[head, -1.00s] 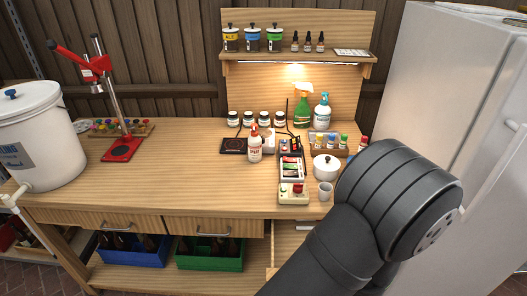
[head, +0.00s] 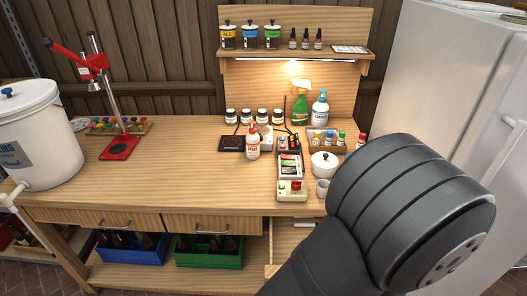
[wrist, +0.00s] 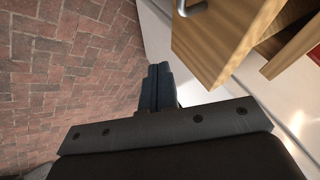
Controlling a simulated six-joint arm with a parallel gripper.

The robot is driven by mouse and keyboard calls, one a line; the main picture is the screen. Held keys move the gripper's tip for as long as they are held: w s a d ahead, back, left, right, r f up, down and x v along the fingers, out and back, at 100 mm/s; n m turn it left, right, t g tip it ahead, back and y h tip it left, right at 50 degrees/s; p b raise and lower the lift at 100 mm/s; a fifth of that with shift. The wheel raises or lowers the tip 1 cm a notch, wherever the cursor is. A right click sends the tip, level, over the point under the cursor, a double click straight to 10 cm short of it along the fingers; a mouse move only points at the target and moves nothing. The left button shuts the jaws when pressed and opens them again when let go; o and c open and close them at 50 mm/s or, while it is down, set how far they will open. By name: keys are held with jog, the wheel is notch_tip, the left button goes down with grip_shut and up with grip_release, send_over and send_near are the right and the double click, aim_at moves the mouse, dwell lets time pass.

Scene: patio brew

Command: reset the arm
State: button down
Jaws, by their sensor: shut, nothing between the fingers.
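My gripper (wrist: 160,88) shows in the wrist view with its dark fingers together and nothing between them. It hangs over the brick floor side, beside a wooden drawer (wrist: 222,38) with a metal handle. In the head view my arm fills the lower right, in front of the bench, and hides my gripper. An open drawer (head: 272,250) juts from the front of the bench, just left of my arm.
The wooden bench (head: 180,190) carries a white bucket (head: 38,135), a red capper (head: 118,148), a spray bottle (head: 300,103), a white pot (head: 324,163) and a cup (head: 322,187). A white fridge (head: 440,80) stands right. Brick floor (wrist: 70,70) is clear.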

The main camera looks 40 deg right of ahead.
jog(key=v, duration=0.6)
jog(key=w+d+f, duration=0.4)
jog(key=d+f, duration=0.4)
jog(key=d, duration=0.1)
jog(key=s+a+r, duration=0.1)
jog(key=s+a, duration=0.9)
jog(key=a, duration=0.1)
jog(key=shift+s+a+r, duration=0.2)
jog(key=shift+s+r, duration=0.05)
jog(key=shift+r, duration=0.05)
dwell(0.4)
jog(key=w+d+f, duration=0.2)
jog(key=w+d, duration=0.7)
jog(key=d, duration=0.1)
jog(key=shift+d, duration=0.2)
dwell(0.6)
